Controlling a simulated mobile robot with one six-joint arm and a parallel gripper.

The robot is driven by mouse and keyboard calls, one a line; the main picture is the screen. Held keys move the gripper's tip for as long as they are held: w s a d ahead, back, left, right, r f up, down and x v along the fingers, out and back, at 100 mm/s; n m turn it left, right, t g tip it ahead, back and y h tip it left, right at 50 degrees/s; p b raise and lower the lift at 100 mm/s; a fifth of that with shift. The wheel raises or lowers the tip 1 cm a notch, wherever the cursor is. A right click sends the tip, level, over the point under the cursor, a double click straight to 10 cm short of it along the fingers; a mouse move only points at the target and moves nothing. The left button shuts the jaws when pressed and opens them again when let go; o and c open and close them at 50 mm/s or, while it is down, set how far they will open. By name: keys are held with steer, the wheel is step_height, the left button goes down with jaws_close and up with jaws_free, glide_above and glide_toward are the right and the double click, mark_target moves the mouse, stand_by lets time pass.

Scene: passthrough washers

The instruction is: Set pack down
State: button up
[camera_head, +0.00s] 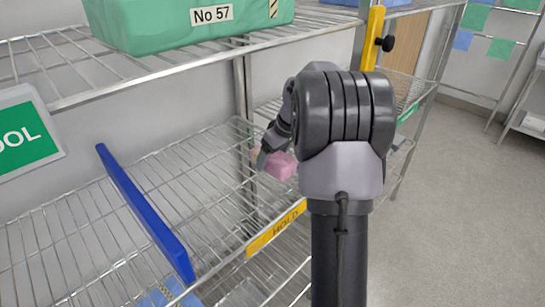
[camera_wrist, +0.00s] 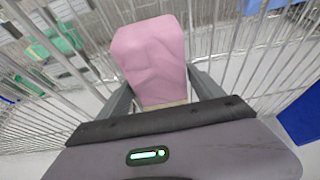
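The pack is a pink, soft-looking block (camera_head: 279,165), seen beyond my arm in the head view, over the middle wire shelf. In the wrist view the pink pack (camera_wrist: 152,58) fills the space between the two fingers of my gripper (camera_wrist: 160,98). The gripper appears shut on the pack, with a finger against each side. In the head view my arm hides most of the gripper. I cannot tell whether the pack touches the shelf wires. The wire shelf (camera_head: 190,185) has a yellow label reading "MOLD" (camera_head: 275,229) on its front edge.
A blue divider (camera_head: 145,212) stands on the shelf to the left. A green bin marked "No 57" (camera_head: 190,20) sits on the shelf above. A yellow post bracket (camera_head: 373,38) is at the right. The shelf between divider and pack is bare. Open floor (camera_head: 455,200) lies right.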

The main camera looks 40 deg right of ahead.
mark_target(276, 156)
steer(key=shift+o, duration=0.5)
steer(key=shift+r, duration=0.1)
steer(key=shift+r+p, duration=0.3)
steer(key=shift+r, duration=0.1)
steer(key=p+v, duration=0.2)
steer(key=v, duration=0.2)
steer(key=shift+r, duration=0.15)
steer(key=s, duration=0.4)
steer(key=s+p, duration=0.1)
steer(key=s, duration=0.3)
steer(key=s+d, duration=0.1)
steer(key=s, duration=0.3)
steer(key=shift+s+p, duration=0.2)
steer(key=shift+p, duration=0.1)
steer(key=w+a+r+m, duration=0.1)
steer(key=a+r, duration=0.2)
steer(key=a, duration=0.6)
steer(key=a+r, duration=0.4)
steer(key=a, duration=0.5)
steer(key=s+a+m, duration=0.2)
steer(key=s+a, duration=0.4)
steer(key=a, duration=0.3)
steer(key=s+a+m+t+y, duration=0.1)
steer(key=s+a+m, duration=0.1)
steer(key=s+a, duration=0.4)
steer(key=a, duration=0.3)
steer(key=shift+a+r+y, duration=0.2)
steer(key=shift+r+y, duration=0.1)
steer(key=shift+r, duration=0.05)
